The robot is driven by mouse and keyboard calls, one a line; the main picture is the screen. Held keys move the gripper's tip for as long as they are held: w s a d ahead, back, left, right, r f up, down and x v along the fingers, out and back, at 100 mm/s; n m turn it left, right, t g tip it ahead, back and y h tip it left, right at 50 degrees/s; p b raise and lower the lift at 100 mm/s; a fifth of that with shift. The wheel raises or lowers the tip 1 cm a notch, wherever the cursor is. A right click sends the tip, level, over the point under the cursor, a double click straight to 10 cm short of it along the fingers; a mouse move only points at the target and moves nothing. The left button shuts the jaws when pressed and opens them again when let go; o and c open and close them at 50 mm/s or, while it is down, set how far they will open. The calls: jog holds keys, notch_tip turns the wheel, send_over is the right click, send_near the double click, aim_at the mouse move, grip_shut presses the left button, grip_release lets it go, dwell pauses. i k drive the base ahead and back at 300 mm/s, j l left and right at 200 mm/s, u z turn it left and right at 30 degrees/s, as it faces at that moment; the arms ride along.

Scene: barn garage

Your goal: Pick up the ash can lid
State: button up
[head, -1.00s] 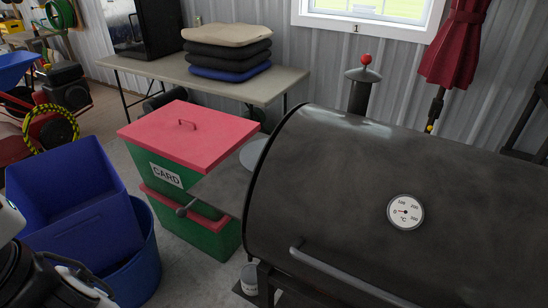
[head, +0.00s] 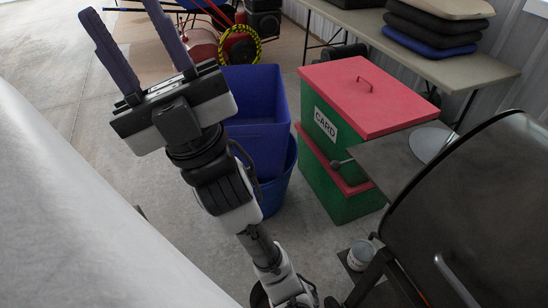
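A flat, round, light grey disc (head: 430,143), which looks like the ash can lid, lies on the dark side shelf (head: 378,157) of the black barrel grill. The grill's body hides part of its right side. A small pale can (head: 361,255) stands on a low ledge by the grill's legs; I cannot tell whether it is the ash can. My gripper (head: 121,10) is raised at the upper left, its two dark fingers spread apart with nothing between them. It is well to the left of the disc, with the blue bins and the card box between.
The black grill (head: 480,200) fills the right side. A green box with a red lid (head: 365,95) stands beside the shelf, and blue bins (head: 255,110) stand behind my arm. A table (head: 480,65) with cushions is behind. Concrete floor (head: 60,60) is open at left.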

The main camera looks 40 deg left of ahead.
aim_at(426, 143)
jog(key=k+j, duration=0.25)
jog(key=k, duration=0.3)
jog(key=k+j, duration=0.3)
jog(key=k, duration=0.2)
jog(key=k+j, duration=0.25)
jog(key=k, duration=0.3)
jog(key=k+j, duration=0.25)
jog(key=k, duration=0.25)
jog(key=k+j, duration=0.25)
jog(key=k, duration=0.3)
jog(key=i+l+u, duration=0.25)
jog(key=i+l, duration=0.85)
jog(key=i, duration=0.45)
jog(key=i+l+u, duration=0.25)
jog(key=i+l, duration=1.15)
